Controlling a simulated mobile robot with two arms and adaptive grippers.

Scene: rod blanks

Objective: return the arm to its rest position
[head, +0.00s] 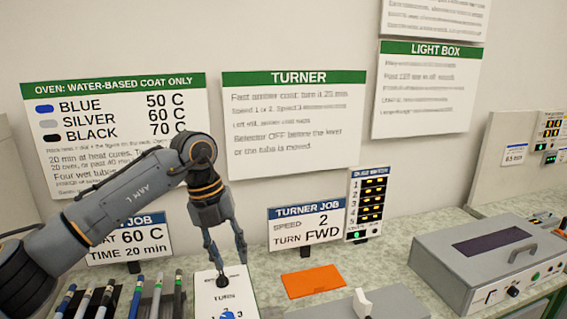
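My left arm (120,210) reaches in from the left and bends down at its wrist. My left gripper (231,266) points downward over a white panel (212,299) marked TURN. Its two fingers are apart with nothing seen between them. A small dark knob (222,281) on the panel is just below the fingertips; I cannot tell whether they touch it. My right gripper is not in view.
Several rods (135,297) stand at the lower left, below my forearm. An orange pad (313,281) lies on the counter. A grey light box (488,262) stands at the right.

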